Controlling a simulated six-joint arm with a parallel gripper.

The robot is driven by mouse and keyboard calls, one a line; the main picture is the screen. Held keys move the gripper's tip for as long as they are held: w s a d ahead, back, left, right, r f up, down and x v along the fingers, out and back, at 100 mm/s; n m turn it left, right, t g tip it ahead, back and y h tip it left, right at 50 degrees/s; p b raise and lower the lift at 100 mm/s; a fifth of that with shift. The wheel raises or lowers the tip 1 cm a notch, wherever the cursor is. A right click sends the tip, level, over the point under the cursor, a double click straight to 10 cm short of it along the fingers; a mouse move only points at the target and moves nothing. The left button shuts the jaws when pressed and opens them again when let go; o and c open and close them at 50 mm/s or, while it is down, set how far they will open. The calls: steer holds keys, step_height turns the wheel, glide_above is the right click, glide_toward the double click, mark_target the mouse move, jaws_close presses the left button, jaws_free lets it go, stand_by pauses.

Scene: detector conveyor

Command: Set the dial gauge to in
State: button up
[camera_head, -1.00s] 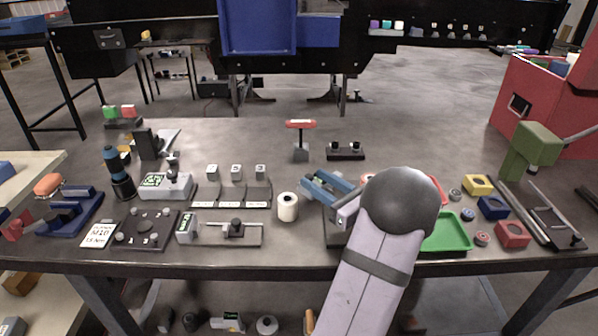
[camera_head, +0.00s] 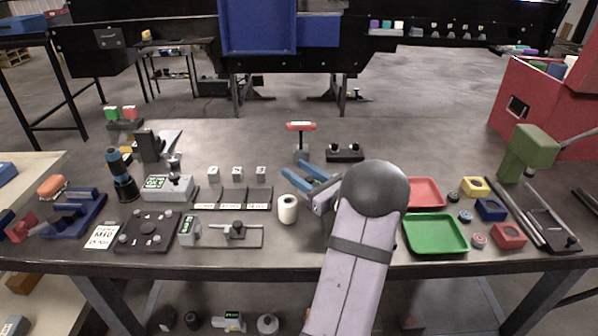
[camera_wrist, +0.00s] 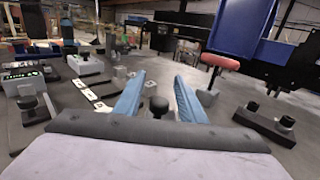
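Two devices have green displays, and I cannot tell for sure which is the dial gauge. One is a grey box with a display and a dark upright post (camera_head: 172,188), at the left middle of the table. The other is a small display unit (camera_head: 190,231) beside a flat plate with a black knob (camera_head: 237,229), in front of it. Their readings are too small to read. My gripper (camera_head: 304,173) is open, its blue fingers apart, well to the right of both. In the wrist view its fingers (camera_wrist: 160,76) show a gap with a black knob behind or between them.
A white roll (camera_head: 288,209) stands close to my gripper. A red-handled tool (camera_head: 300,127) and a black block with two posts (camera_head: 345,154) are behind it. Green (camera_head: 436,247) and red trays (camera_head: 425,184) are right.

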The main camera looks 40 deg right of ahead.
jaws_close()
steer(key=shift+s+a+n+y, duration=0.2)
steer(key=shift+s+n+y, duration=0.5)
steer(key=shift+y, duration=0.4)
steer(key=shift+s+a+n+y, duration=0.2)
steer(key=shift+s+n+y, duration=0.5)
steer(key=shift+y, duration=0.4)
jaws_free()
step_height(320, 180, up, 10)
steer(key=b, duration=0.1)
steer(key=shift+b, duration=0.35)
